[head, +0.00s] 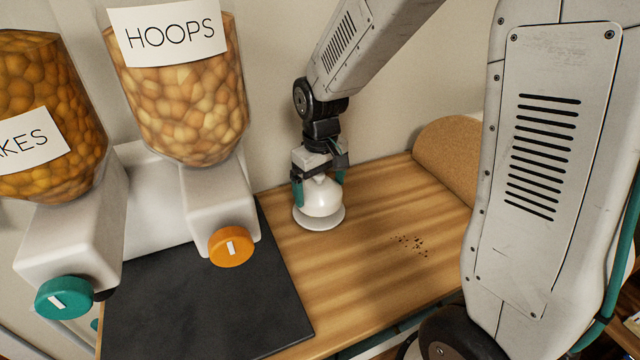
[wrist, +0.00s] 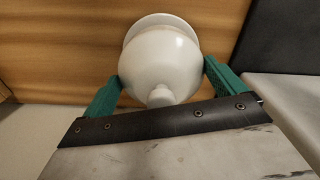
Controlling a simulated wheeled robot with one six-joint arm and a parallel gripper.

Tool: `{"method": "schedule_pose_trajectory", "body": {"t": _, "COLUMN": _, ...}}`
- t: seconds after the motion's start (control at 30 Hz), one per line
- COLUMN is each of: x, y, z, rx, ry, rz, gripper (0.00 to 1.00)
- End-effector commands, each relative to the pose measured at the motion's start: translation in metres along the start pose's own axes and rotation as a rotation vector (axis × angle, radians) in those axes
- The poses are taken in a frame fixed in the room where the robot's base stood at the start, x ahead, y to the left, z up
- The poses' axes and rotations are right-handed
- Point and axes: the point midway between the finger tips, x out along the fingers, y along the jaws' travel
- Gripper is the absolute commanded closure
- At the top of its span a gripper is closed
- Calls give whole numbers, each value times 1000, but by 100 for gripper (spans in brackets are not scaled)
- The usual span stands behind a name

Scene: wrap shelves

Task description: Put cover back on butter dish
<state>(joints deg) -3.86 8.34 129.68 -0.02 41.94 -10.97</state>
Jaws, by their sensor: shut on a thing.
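The white domed cover (head: 322,197) is between the green fingers of my gripper (head: 318,188), which is shut on it. In the wrist view the cover (wrist: 161,62) shows its round knob toward me, with one finger on each side. The pale butter dish (head: 319,220) stands on the wooden counter right under the cover, and its rim shows around the cover's lower edge. In the wrist view the dish rim (wrist: 160,20) shows beyond the cover at the top. I cannot tell whether the cover rests on the dish or hangs just above it. The inside of the dish is hidden.
A dark mat (head: 205,295) lies left of the dish, under cereal dispensers with an orange knob (head: 231,246) and a teal knob (head: 64,298). A cork-coloured roll (head: 450,150) lies at the back right. Dark crumbs (head: 412,245) are on the otherwise clear wooden counter (head: 370,290).

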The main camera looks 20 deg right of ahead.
Motion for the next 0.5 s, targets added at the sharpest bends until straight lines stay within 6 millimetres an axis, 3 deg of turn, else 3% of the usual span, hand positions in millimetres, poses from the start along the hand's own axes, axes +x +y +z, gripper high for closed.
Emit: {"method": "schedule_pose_trajectory", "body": {"t": 0.5, "x": 6, "y": 0, "z": 0, "rx": 0, "ry": -1, "rz": 0, "gripper": 29}}
